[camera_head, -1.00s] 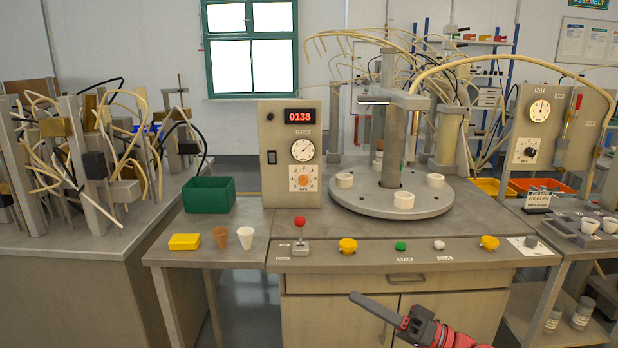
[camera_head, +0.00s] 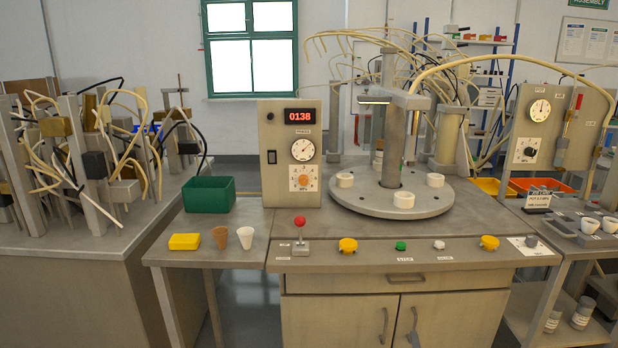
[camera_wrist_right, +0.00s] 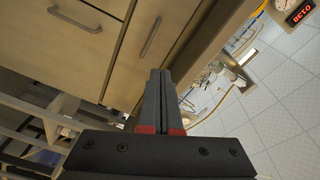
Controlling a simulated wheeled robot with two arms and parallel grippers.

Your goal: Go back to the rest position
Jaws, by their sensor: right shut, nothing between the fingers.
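My right gripper (camera_wrist_right: 160,80) shows in the right wrist view, with its two dark fingers together and nothing between them. It points along the front of the wooden workbench, with the cabinet doors and drawer fronts (camera_wrist_right: 85,45) beside it. It is apart from the handles as far as I can see. In the head view neither gripper shows.
On the bench are a round turntable (camera_head: 385,203) with white sockets, a control box (camera_head: 291,190) reading 0138, a red-knobbed lever (camera_head: 300,224) and several buttons. A green bin (camera_head: 209,196), yellow block (camera_head: 184,242) and two cups stand left. Open floor shows in the wrist view.

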